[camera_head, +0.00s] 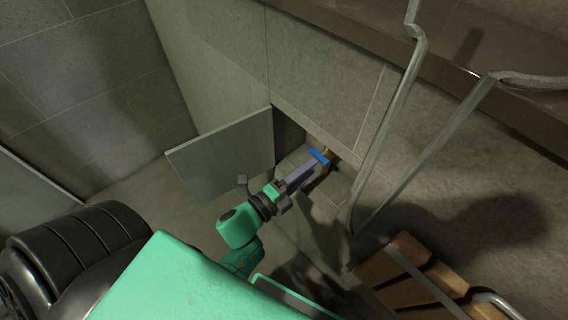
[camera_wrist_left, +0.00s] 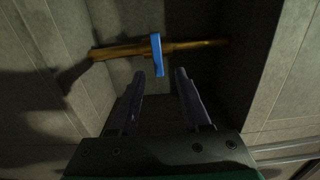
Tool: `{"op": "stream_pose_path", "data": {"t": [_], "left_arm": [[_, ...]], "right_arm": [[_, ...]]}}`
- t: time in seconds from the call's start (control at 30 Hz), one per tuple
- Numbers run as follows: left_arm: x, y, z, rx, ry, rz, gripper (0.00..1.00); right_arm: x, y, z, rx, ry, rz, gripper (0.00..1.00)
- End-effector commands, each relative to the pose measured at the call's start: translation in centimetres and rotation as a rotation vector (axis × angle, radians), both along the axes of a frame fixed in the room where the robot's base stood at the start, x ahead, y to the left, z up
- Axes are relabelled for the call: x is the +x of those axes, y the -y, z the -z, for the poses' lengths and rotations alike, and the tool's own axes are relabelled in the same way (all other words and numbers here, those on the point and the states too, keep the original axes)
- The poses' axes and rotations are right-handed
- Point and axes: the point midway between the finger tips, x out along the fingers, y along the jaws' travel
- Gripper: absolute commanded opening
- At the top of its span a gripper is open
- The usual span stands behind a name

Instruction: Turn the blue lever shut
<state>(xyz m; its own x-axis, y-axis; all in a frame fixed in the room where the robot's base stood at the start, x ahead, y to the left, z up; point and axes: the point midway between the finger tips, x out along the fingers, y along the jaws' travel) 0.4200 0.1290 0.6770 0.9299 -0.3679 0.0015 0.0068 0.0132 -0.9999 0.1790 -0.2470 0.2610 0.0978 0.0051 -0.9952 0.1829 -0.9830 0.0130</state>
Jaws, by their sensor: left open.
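The blue lever (camera_head: 319,157) sits on a brass pipe (camera_head: 327,162) inside an opening low in the tiled wall. In the left wrist view the blue lever (camera_wrist_left: 157,55) stands across the brass pipe (camera_wrist_left: 195,45), which runs left to right. My left gripper (camera_head: 308,170) reaches into the opening. In the left wrist view its two fingers (camera_wrist_left: 160,75) are apart, with the lever's lower end just beyond and between the tips. The lever does not look gripped. My right gripper is not in view.
An open panel door (camera_head: 222,155) stands left of the opening. The recess walls (camera_wrist_left: 262,60) are close on both sides. Bent metal rails (camera_head: 395,120) stand to the right, and a slatted wooden seat (camera_head: 415,275) is at lower right.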

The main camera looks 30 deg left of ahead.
Motion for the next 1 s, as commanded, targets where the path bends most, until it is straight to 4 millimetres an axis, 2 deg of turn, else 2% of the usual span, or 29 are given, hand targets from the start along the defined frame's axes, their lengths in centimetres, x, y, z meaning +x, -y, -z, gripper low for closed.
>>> {"op": "stream_pose_path", "data": {"t": [0.03, 0.2, 0.3, 0.4, 0.93, 1.0], "left_arm": [[-1.5, -0.6, 0.2, 0.001, -0.007, -0.002, 0.47], [-6.1, -2.5, 0.0, 0.001, -0.005, -0.003, 0.47], [-8.1, -3.3, -0.1, 0.001, -0.002, -0.002, 0.47], [-9.2, -3.7, -0.1, 0.000, -0.001, -0.003, 0.47], [-9.4, -3.8, -0.2, 0.001, 0.001, -0.002, 0.47], [-9.3, -4.0, 0.5, -0.018, -0.021, -0.013, 0.47]], "right_arm": [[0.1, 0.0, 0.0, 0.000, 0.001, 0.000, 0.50], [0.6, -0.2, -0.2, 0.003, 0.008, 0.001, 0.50], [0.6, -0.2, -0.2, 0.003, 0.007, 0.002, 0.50], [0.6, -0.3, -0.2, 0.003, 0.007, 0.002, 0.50], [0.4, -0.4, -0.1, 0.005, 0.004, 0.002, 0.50], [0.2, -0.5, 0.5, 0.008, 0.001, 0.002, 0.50]]}}
